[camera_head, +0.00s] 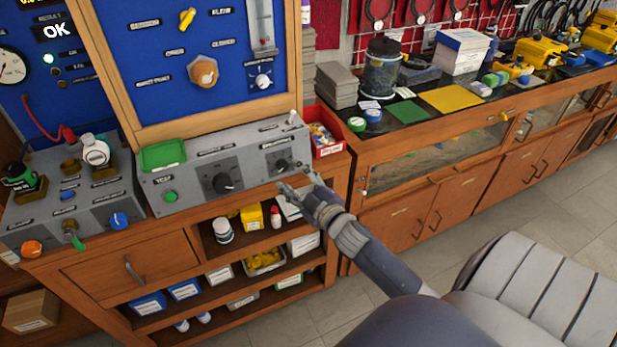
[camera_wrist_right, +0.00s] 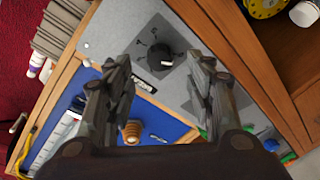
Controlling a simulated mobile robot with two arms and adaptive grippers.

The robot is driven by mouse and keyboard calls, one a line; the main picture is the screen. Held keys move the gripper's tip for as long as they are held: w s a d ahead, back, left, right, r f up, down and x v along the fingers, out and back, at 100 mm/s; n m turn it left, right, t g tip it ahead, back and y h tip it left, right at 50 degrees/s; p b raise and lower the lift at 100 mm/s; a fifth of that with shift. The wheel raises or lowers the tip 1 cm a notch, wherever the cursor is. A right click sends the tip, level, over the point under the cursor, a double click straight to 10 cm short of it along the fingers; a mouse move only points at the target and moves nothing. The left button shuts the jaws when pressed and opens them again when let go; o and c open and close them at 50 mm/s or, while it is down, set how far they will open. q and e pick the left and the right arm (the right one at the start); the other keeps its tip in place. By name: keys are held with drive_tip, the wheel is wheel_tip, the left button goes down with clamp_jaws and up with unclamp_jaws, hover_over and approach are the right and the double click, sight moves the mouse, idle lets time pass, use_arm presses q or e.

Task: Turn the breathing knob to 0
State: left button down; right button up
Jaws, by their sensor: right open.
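A grey console (camera_head: 190,190) stands on the wooden bench with two black knobs on its front. The right-hand knob (camera_head: 282,165) sits on a dark square plate; its small labels are too small to read, so I cannot confirm it is the breathing knob. The left-hand knob (camera_head: 222,183) is larger. My right gripper (camera_head: 296,182) is open and empty, just in front of and below the right-hand knob. In the right wrist view a black knob (camera_wrist_right: 160,57) on its plate shows beyond and between the spread fingers, apart from them. My left gripper is in neither view.
A green tray (camera_head: 163,154) lies on the console top at left. A red bin (camera_head: 327,140) stands close to the console's right end. A shelf with jars and boxes is below. A blue panel (camera_head: 225,45) rises behind. Open floor (camera_head: 510,205) lies at right.

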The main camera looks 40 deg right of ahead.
drive_tip(key=s, duration=0.7)
drive_tip(key=shift+s+a+r, duration=0.2)
drive_tip(key=shift+a+r, duration=0.1)
drive_tip(key=shift+a, duration=0.05)
drive_tip(key=shift+f, duration=0.15)
drive_tip(key=s+a+f+m+g, duration=0.1)
drive_tip(key=s+f+g, duration=0.25)
drive_tip(key=f, duration=0.75)
drive_tip(key=s+a+f+m+g, duration=0.2)
drive_tip(key=s+f, duration=0.2)
drive_tip(key=f, duration=0.7)
drive_tip(key=s+a+f+m+g, duration=0.15)
drive_tip(key=s+f, duration=0.25)
drive_tip(key=f, duration=0.8)
drive_tip(key=s+a+f+g, duration=0.3)
drive_tip(key=s+f, duration=0.3)
drive_tip(key=s, duration=0.3)
drive_tip(key=s+a+f+m+g+y, duration=0.1)
drive_tip(key=s+a+f+g, duration=0.1)
drive_tip(key=s+f, duration=0.4)
drive_tip(key=s+a+f+g, duration=0.3)
drive_tip(key=s+f, duration=0.3)
drive_tip(key=s, duration=0.8)
drive_tip(key=shift+a+g, duration=0.3)
drive_tip(key=shift+g, duration=0.3)
